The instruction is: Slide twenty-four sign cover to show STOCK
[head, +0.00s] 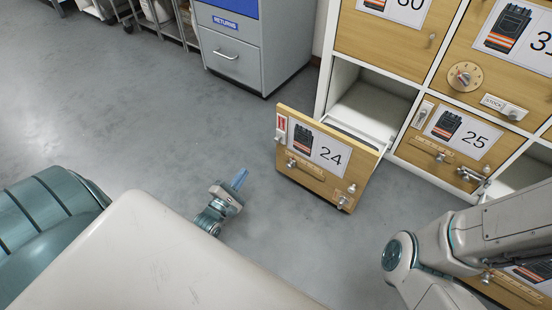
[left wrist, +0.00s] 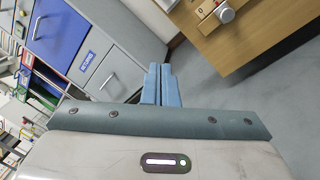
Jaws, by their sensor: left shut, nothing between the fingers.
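The wooden drawer front marked 24 (head: 325,165) stands pulled out from the white shelving. Its small sign (head: 281,124) is at the upper left corner, showing red, with a pale knob (head: 278,138) at its lower end. I cannot read a word on it. In the left wrist view a pale knob (left wrist: 225,14) shows on the wooden front (left wrist: 245,40) at the upper right. My left gripper (head: 240,178) is shut and empty, left of the drawer front and apart from it. Its blue fingers show in the left wrist view (left wrist: 161,84). My right gripper is out of view.
Compartment 25 (head: 460,140) is shut, to the right of 24. A sign reading STOCK (head: 502,106) is on the front above it. A grey cabinet marked RETURNS (head: 235,55) stands behind left. My right arm crosses the lower right. The floor left of 24 is clear.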

